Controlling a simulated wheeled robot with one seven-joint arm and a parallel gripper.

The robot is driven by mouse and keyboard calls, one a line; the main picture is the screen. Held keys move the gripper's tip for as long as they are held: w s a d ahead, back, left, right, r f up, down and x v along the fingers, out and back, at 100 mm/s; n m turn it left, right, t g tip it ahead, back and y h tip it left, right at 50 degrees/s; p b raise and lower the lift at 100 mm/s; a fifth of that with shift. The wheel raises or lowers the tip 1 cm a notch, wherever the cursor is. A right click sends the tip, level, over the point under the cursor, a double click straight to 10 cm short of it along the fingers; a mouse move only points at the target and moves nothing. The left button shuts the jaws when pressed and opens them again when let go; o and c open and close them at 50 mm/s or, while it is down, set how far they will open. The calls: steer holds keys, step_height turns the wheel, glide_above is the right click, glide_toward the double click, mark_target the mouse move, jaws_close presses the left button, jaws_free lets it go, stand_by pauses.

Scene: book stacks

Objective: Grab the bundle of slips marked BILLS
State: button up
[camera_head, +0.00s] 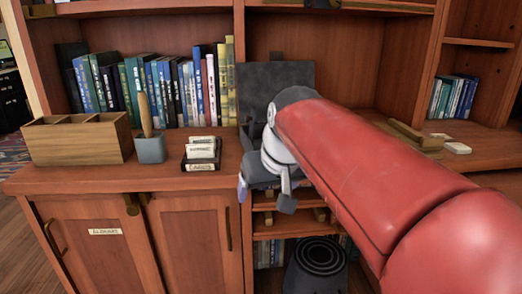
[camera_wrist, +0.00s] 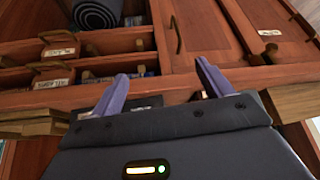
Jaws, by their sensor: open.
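Several white slips (camera_head: 202,146) with dark print stand in a small dark holder (camera_head: 190,164) on the wooden cabinet top, left of my gripper in the head view. The print is too small for me to read, so I cannot tell which bundle says BILLS. My gripper (camera_wrist: 162,72) shows in the wrist view with its two purple fingers spread apart and nothing between the tips. In the head view the red arm hides most of it, and one purple finger (camera_head: 243,188) shows at the counter's front edge, right of the slips and apart from them.
A grey cup (camera_head: 150,150) and a wooden divided box (camera_head: 78,140) stand left of the slips, with a row of books (camera_head: 160,88) behind. A dark upright panel (camera_head: 300,78) stands behind my gripper.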

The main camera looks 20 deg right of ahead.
steer(key=shift+t, duration=0.3)
steer(key=w+d+r, duration=0.1)
steer(key=w+d, duration=0.3)
steer(key=w, duration=0.1)
steer(key=w+d+r+b, duration=0.1)
steer(key=w+d+r, duration=0.1)
steer(key=w+d, duration=0.2)
steer(key=w+d+r+b, duration=0.1)
steer(key=w+d, duration=0.3)
steer(key=w, duration=0.4)
steer(key=shift+d+r, duration=0.2)
steer(key=shift+r, duration=0.55)
steer(key=x, duration=0.2)
steer(key=b+x, duration=0.1)
steer(key=x, duration=0.2)
steer(key=d+x, duration=0.1)
steer(key=x, duration=0.1)
steer(key=shift+w+f, duration=0.2)
steer(key=shift+w, duration=0.1)
steer(key=c, duration=1.1)
steer(key=shift+r, duration=0.15)
